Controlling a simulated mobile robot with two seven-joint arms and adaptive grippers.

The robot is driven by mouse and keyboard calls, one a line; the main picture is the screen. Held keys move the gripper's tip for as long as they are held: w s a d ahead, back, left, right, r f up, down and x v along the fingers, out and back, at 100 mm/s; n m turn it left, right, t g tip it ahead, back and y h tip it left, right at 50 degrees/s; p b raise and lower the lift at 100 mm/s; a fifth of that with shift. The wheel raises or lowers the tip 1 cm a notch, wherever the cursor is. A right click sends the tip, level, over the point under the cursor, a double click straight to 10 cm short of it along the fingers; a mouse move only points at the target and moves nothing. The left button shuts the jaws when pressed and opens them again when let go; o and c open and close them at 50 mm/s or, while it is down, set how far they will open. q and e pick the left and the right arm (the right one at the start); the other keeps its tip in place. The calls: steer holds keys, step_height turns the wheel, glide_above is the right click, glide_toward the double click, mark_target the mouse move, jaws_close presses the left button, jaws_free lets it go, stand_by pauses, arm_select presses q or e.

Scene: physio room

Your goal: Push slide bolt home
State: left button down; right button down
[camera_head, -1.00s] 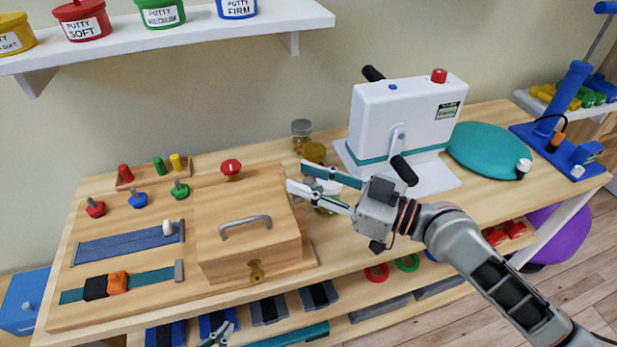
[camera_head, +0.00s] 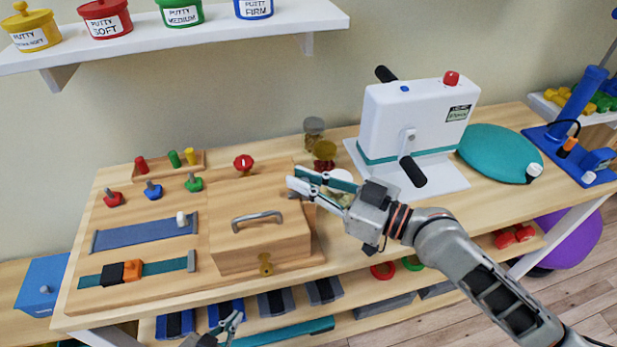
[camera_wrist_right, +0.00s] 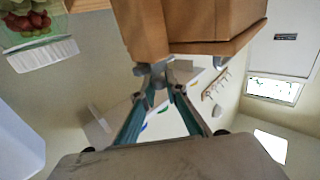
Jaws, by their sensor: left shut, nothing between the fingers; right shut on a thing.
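The wooden latch box (camera_head: 258,240) sits on the activity board, with a grey handle on its front and a brass latch below. My right gripper (camera_head: 295,177) is at the box's right side, with its fingers shut on a small grey metal piece. In the right wrist view the fingertips close on this grey piece, the slide bolt's knob (camera_wrist_right: 152,69), against the box's wooden edge (camera_wrist_right: 190,45). How far the bolt reaches is hidden by the fingers. My left gripper (camera_head: 230,324) is shut and empty at the bottom edge of the head view, low in front of the table.
Jars (camera_head: 324,152) stand close behind my right gripper. A white hand-crank machine (camera_head: 415,125) stands right of them, with a teal cushion (camera_head: 497,152) beyond. Pegs, knobs and straps fill the board left of the box. A shelf (camera_head: 190,38) with putty tubs hangs above.

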steer(key=c, duration=2)
jaws_free()
steer(key=shift+s+a, duration=0.15)
steer(key=shift+a, duration=0.15)
steer(key=shift+d, duration=0.1)
steer(key=shift+s+d, duration=0.15)
steer(key=shift+d, duration=0.3)
steer(key=shift+v, duration=5.5)
steer(key=shift+s, duration=0.1)
